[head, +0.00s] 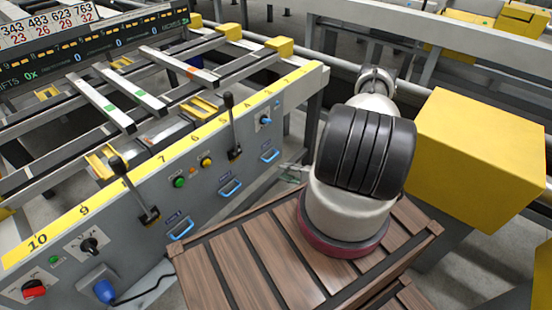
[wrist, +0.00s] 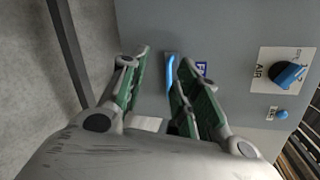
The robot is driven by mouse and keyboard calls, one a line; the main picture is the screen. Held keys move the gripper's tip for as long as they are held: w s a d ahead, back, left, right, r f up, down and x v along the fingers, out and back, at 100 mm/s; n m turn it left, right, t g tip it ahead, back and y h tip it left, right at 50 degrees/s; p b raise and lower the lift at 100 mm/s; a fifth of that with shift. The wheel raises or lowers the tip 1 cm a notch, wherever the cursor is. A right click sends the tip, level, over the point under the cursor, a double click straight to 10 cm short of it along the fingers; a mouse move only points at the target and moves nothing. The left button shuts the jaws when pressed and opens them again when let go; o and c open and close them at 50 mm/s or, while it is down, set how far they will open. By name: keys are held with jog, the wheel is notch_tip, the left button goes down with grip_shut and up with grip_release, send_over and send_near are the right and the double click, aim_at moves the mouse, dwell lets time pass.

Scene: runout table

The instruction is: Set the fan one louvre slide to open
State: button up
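Three blue slide handles sit on the grey control panel's front: a right one (head: 269,155), a middle one (head: 231,187) and a left one (head: 181,228). Their small labels are too small to read in the head view. In the wrist view a blue handle (wrist: 171,72), seemingly the right one, stands upright in the picture beside a blue label partly hidden by a finger. My gripper (wrist: 164,60) is open, with its green-padded fingers on either side of that handle in the picture. I cannot tell whether they touch it. In the head view my gripper (head: 292,173) is small, near the panel's right end.
A blue-capped AIR knob (wrist: 289,74) and a small blue button (wrist: 281,114) are right of the handle. Black levers (head: 232,125) rise from the panel. A slatted wooden platform (head: 235,265) lies below my arm, and a yellow box (head: 480,150) stands at the right.

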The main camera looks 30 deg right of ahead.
jog(key=w+d+f+n+t+h, duration=0.1)
jog(key=w+n, duration=0.1)
jog(key=w, duration=0.8)
jog(key=shift+w+n+h, duration=0.25)
jog(key=shift+n+h, duration=0.05)
jog(key=shift+h, duration=0.1)
jog(key=shift+f, duration=0.1)
grip_shut()
